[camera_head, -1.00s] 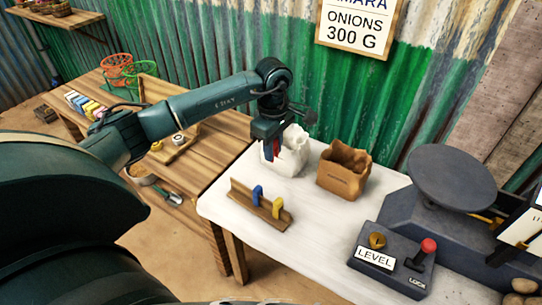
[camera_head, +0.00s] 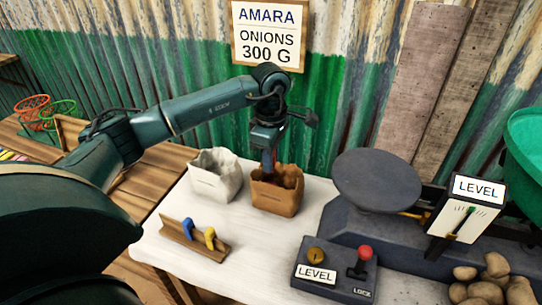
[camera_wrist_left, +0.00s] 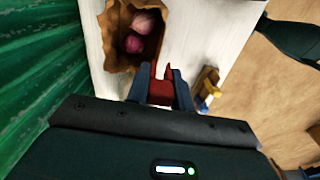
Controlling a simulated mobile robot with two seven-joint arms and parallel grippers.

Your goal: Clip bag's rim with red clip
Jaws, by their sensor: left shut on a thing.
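My left gripper (camera_head: 267,152) reaches down over the brown paper bag (camera_head: 276,197), close to its rim. It is shut on the red clip (camera_wrist_left: 162,88), which shows between the fingertips in the left wrist view. The brown bag stands upright and open on the white table; in the wrist view its rim (camera_wrist_left: 119,66) is beside the clip, and purple onions (camera_wrist_left: 134,43) lie inside. I cannot tell whether the clip touches the rim. A white bag (camera_head: 215,178) stands just left of the brown one. My right gripper is not in view.
A wooden rail (camera_head: 193,240) with a blue clip (camera_head: 187,227) and a yellow clip (camera_head: 210,238) lies in front. The scale's dark round pan (camera_head: 377,180) and a lock box (camera_head: 333,272) with a red knob are to the right. A corrugated wall rises behind.

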